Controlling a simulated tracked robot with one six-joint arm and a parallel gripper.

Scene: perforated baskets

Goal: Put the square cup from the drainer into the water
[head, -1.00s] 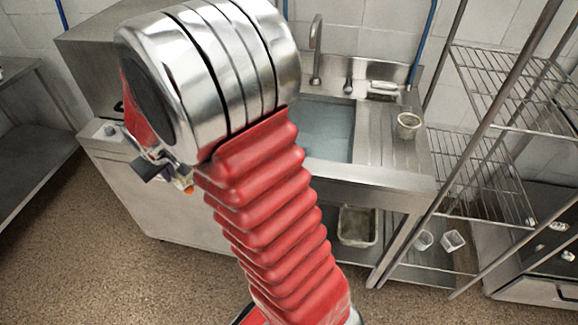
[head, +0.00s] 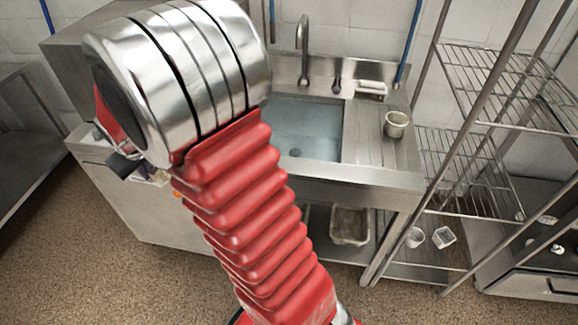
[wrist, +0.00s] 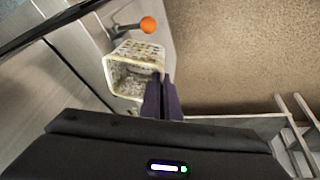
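In the wrist view a pale, stained square cup (wrist: 133,78) with perforated walls sits at the tips of my gripper (wrist: 160,82). The two dark fingers are close together at its right-hand wall and look shut on it. The cup is tilted, its open side partly toward the camera. In the head view my gripper (head: 125,164) shows only in part, at the left below my arm's big joint; the held cup is mostly hidden there. The water (head: 308,130) lies in the sink basin, partly covered by my arm. The ribbed drainer (head: 372,150) is right of the basin.
A round cup (head: 396,124) stands on the drainer. A pale container (head: 370,88) is at the back ledge beside the tap (head: 303,45). A wire rack (head: 470,170) stands at the right. An orange knob (wrist: 148,24) is close beyond the held cup. The floor in front is clear.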

